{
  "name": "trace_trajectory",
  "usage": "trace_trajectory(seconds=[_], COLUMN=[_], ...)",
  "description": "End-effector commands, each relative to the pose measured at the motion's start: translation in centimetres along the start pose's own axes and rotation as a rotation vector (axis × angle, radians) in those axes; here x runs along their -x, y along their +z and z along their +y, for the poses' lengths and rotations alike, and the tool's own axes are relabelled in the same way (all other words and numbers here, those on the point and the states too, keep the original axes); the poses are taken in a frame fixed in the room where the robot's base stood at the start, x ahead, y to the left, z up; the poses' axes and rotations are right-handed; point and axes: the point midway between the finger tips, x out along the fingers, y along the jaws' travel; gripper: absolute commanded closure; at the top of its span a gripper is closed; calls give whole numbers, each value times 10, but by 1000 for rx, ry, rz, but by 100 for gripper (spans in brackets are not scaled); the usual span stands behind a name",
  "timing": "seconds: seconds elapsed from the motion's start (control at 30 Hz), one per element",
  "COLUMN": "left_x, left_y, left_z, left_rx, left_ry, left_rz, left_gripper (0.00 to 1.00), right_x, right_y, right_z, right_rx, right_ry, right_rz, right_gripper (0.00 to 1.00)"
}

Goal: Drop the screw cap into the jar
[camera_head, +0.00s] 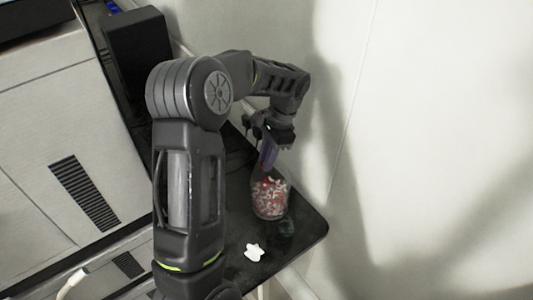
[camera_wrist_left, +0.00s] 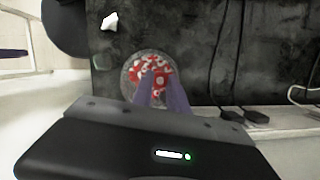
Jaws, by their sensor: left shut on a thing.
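The jar (camera_head: 270,203) is clear and stands upright on the dark table, filled with red and white pieces. It also shows in the left wrist view (camera_wrist_left: 128,77), seen from above. My left gripper (camera_head: 267,168) points down with its purple fingers at the jar's mouth. In the left wrist view its fingertips (camera_wrist_left: 163,80) overlap the jar's contents. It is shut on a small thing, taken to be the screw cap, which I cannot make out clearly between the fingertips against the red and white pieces. My right gripper is not in view.
A small white star-like piece (camera_head: 254,252) lies on the dark table (camera_head: 226,240) in front of the jar. A small dark greenish thing (camera_head: 286,228) stands close to the jar. A pale wall is at the right. Cables (camera_wrist_left: 239,60) lie on the table.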

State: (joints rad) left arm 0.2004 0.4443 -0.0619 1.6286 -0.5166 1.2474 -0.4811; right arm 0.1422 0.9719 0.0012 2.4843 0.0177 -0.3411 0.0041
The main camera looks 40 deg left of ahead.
Motion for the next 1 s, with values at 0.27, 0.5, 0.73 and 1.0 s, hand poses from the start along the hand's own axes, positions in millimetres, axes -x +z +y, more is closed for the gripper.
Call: trace_trajectory(seconds=[0.27,0.5,0.73,1.0], left_x=[-5,-5,-5,-3], left_y=[-2,-2,-2,-2], left_z=[0,0,0,0], left_rx=[0,0,0,0], left_ry=[-1,-1,-1,-1], left_rz=[0,0,1,1], left_gripper=[100,70,56,56], right_x=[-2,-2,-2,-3], right_y=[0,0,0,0], right_z=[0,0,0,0], right_rx=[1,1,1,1], right_ry=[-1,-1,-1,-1], right_rz=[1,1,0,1], right_gripper=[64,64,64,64])
